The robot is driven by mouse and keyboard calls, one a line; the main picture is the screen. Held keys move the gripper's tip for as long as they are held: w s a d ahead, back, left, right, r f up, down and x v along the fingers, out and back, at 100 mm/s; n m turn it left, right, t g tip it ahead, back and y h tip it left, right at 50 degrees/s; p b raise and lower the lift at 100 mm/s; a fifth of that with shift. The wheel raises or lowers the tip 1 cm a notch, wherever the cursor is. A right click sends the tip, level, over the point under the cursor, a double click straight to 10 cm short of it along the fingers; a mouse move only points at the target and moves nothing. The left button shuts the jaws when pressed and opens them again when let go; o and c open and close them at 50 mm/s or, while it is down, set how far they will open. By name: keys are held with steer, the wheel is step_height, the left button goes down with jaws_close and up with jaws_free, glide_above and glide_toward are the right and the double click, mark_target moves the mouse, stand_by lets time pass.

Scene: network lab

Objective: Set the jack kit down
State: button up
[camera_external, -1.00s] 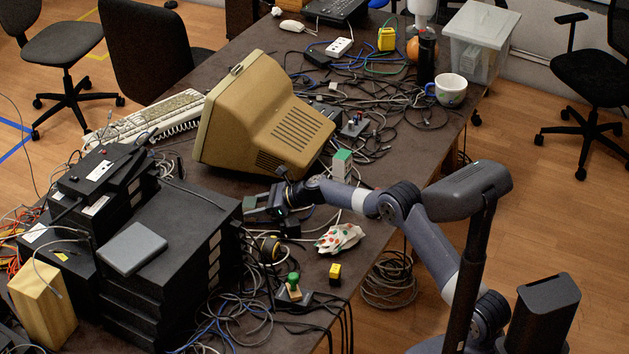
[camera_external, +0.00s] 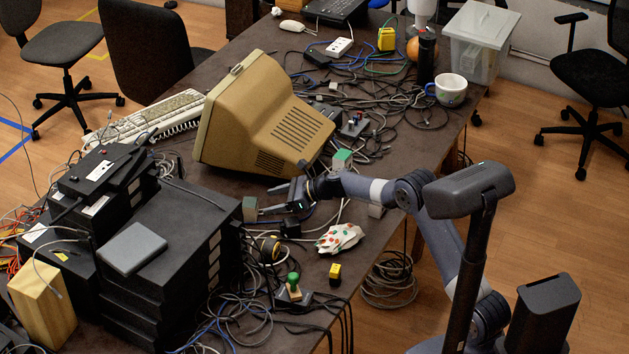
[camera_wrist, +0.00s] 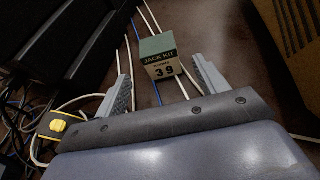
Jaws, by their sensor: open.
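The jack kit (camera_external: 250,208) is a small grey-green box on the dark table, beside the stack of black units. In the wrist view the jack kit (camera_wrist: 162,55) shows a green top and a pale label reading "JACK KIT" and "39". My gripper (camera_external: 267,201) is open and lies to its right, pointing at it. In the wrist view the two fingers of my gripper (camera_wrist: 160,75) are spread apart, with the kit beyond and between their tips, apparently clear of both.
The black units (camera_external: 165,250) stand close on the left. A beige monitor (camera_external: 262,118) stands behind. A green-topped box (camera_external: 342,159) is partly hidden by my arm. A spotted crumpled bag (camera_external: 340,238) and a yellow-black block (camera_external: 335,274) lie in front. Cables run beside the kit.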

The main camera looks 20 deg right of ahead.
steer(key=v, duration=0.5)
steer(key=shift+s+d+r, duration=0.1)
steer(key=shift+d+r, duration=0.05)
steer(key=shift+d, duration=0.1)
